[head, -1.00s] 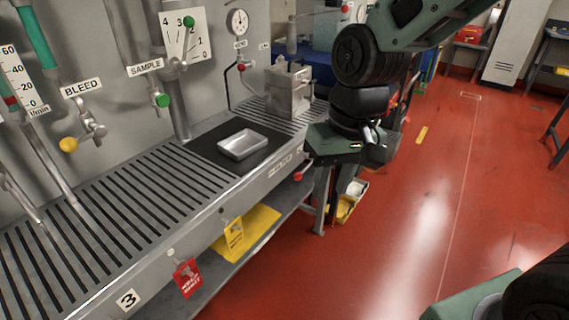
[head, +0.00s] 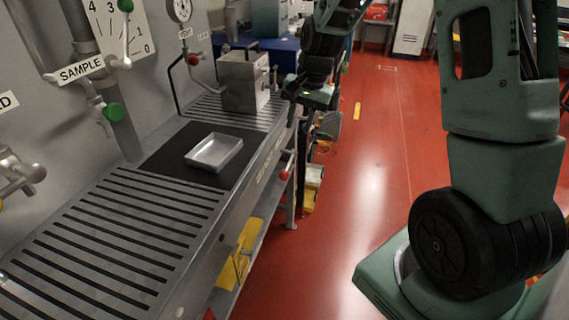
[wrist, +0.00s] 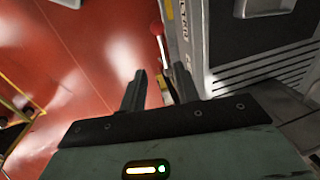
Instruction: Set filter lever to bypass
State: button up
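No label reading filter or bypass is legible, so I cannot tell for sure which lever is the filter lever. A red-knobbed lever (head: 285,174) sticks out from the bench's front edge beside small unreadable lettering; a red ball on a rod (wrist: 157,28) also shows in the wrist view by a lettered edge. On the wall are a green-knobbed lever (head: 126,6) at a 0 to 4 scale and a green-knobbed SAMPLE valve (head: 112,112). My gripper (wrist: 158,85) is open and empty, its two dark fingers apart. In the head view its fingertips cannot be made out.
The slatted bench (head: 110,240) runs along the left, with a metal tray (head: 213,152) on a dark mat and a metal box (head: 243,82).

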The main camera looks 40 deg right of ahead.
aim_at(287, 169)
jog(key=f, duration=0.4)
jog(key=w+a+f, duration=0.1)
jog(key=f, duration=0.4)
jog(key=w+f, duration=0.1)
jog(key=f, duration=0.4)
jog(key=shift+w+a+f+b, duration=0.1)
jog(key=shift+a+b, duration=0.2)
jog(key=shift+a, duration=0.1)
jog(key=shift+c, duration=0.3)
grip_shut()
